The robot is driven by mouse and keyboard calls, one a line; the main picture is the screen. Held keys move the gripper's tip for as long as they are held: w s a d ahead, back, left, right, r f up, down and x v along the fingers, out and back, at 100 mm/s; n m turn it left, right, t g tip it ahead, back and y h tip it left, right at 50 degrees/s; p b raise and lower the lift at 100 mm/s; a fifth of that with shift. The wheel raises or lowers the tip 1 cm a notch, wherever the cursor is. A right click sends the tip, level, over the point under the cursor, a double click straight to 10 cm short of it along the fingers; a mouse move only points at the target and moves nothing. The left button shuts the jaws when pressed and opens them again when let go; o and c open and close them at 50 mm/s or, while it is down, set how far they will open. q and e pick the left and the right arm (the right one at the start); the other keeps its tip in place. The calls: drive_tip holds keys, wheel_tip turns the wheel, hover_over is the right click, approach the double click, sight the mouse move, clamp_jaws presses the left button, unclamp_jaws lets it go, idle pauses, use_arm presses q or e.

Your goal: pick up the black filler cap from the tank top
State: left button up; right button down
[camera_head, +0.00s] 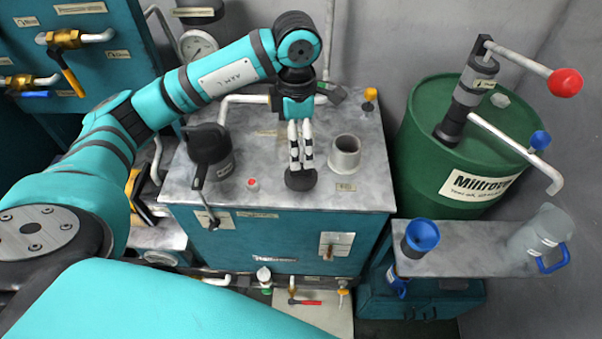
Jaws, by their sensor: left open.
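The black filler cap (300,181) is a small dark disc lying on the grey tank top (265,190), near its front edge. My left gripper (301,167) points down right above the cap, its pale fingers side by side with a narrow gap. The fingertips overlap the cap's far edge in the picture; I cannot tell whether they touch it. The gripper is open and holds nothing that I can see. To the right of the cap stands a grey filler neck (345,153), open at the top. My right gripper is not in view.
A black motor-like unit (209,150) with a lever stands on the left of the tank top. A red button (253,184) and a yellow-topped fitting (370,98) are also there. A green drum (420,130) with a hand pump, a blue funnel (421,236) and a clear jug (540,235) stand right.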

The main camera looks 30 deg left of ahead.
sight(300, 176)
use_arm(q)
wheel_tip(300, 176, down, 8)
drive_tip(key=shift+f+p, duration=0.15)
drive_tip(key=shift+p, duration=0.75)
drive_tip(key=f, duration=0.1)
drive_tip(key=f+p, duration=0.1)
drive_tip(key=f, duration=0.1)
drive_tip(key=f+p, duration=0.1)
drive_tip(key=shift+w+d+f, duration=0.15)
drive_tip(key=shift+w+f, duration=0.15)
drive_tip(key=shift+f, duration=0.4)
drive_tip(key=c, duration=1.2)
drive_tip(key=shift+r, duration=0.1)
